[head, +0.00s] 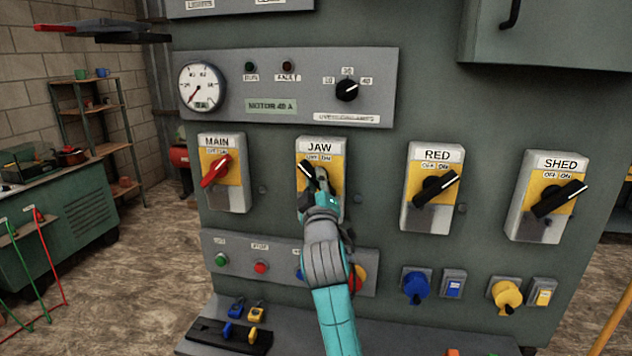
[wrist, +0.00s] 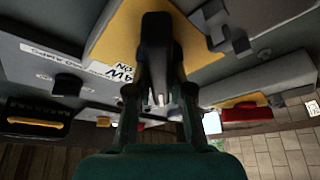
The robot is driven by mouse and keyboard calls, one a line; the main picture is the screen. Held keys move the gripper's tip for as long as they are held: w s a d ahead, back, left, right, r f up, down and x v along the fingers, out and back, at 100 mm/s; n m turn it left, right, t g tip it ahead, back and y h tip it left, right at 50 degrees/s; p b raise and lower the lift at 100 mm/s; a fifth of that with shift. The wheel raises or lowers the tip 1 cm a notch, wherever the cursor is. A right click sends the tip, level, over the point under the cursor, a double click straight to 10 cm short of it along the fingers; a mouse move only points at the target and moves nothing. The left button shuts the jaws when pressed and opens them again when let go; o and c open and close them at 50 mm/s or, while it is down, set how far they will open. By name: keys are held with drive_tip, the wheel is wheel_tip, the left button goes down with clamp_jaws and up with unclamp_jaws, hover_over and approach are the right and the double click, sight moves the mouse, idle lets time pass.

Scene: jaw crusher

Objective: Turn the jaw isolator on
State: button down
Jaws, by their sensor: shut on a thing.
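The jaw isolator is a grey and yellow box (head: 337,150) labelled JAW on the green cabinet. Its black handle (head: 305,168) slants up and left, its white mark on the OFF side of the label. My gripper (head: 319,182) is at the front of this box and covers its lower middle. In the wrist view, the black handle (wrist: 157,35) stands between the two fingers of my gripper (wrist: 158,88), which are shut on it. The JAW label (wrist: 122,72) shows upside down there, beside the handle.
The MAIN isolator (head: 240,195) with a red handle is to the left. The RED (head: 447,160) and SHED (head: 575,178) isolators, with black handles slanting up right, are to the right. Push buttons sit below, partly behind my arm. A gauge panel (head: 300,60) is above.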

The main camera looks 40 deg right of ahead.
drive_tip(key=shift+m, duration=0.5)
drive_tip(key=m+h, duration=0.1)
drive_tip(key=m, duration=0.1)
drive_tip(key=m+g+h, duration=0.1)
drive_tip(key=m, duration=0.2)
drive_tip(key=shift+h, duration=0.4)
drive_tip(key=m+g+h, duration=0.1)
drive_tip(key=m, duration=0.2)
drive_tip(key=m+g+h, duration=0.1)
drive_tip(key=m, duration=0.3)
drive_tip(key=shift+g+h, duration=0.3)
drive_tip(key=shift+h, duration=0.1)
drive_tip(key=m+g, duration=0.1)
drive_tip(key=m, duration=0.2)
drive_tip(key=m+g+h, duration=0.1)
drive_tip(key=m, duration=0.2)
drive_tip(key=shift+m+g, duration=0.3)
drive_tip(key=shift+g, duration=0.1)
drive_tip(key=m+g, duration=0.1)
drive_tip(key=m, duration=0.1)
drive_tip(key=m+g, duration=0.1)
drive_tip(key=m, duration=0.2)
drive_tip(key=shift+g+h, duration=0.3)
drive_tip(key=shift+g, duration=0.1)
drive_tip(key=shift+m, duration=0.5)
drive_tip(key=c, duration=1)
unclamp_jaws()
drive_tip(key=shift+c, duration=0.2)
